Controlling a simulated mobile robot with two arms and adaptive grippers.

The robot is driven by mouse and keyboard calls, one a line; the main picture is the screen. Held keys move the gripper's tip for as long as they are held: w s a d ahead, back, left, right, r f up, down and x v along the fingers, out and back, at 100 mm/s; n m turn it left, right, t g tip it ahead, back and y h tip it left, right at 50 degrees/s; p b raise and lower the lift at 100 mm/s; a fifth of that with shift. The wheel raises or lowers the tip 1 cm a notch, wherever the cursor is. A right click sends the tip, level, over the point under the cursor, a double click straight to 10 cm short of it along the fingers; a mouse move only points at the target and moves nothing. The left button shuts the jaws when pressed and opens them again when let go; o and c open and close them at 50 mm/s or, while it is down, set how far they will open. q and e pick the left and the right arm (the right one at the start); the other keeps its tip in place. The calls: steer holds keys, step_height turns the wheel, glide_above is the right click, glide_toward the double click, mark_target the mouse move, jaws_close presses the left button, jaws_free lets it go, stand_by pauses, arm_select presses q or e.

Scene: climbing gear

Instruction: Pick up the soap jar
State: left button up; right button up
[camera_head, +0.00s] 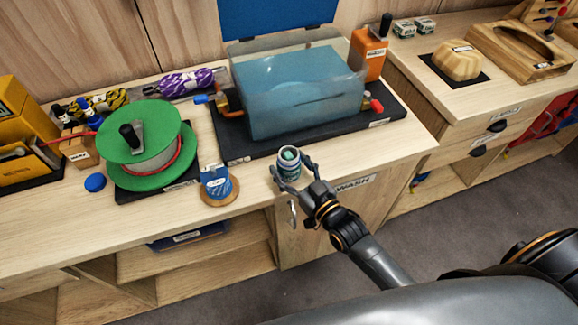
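The soap jar is most likely the small dark jar with a green top and a pale label (289,163), near the front edge of the wash counter. Its label is too small to read. My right gripper (291,165) reaches in from the lower right, with one finger on each side of the jar. The fingers lie very close to its sides; I cannot tell whether they press on it. The jar looks upright and seems to be on the counter or just over it. My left gripper is not in view.
A blue washing tank (305,95) on a black base stands behind the jar. A blue-labelled round item (217,186) and a green reel (140,145) are to the left. An orange box (368,55) stands behind right. Bare counter (255,180) lies left of the jar.

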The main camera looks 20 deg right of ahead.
steer(key=c, duration=0.9)
steer(key=shift+r, duration=0.15)
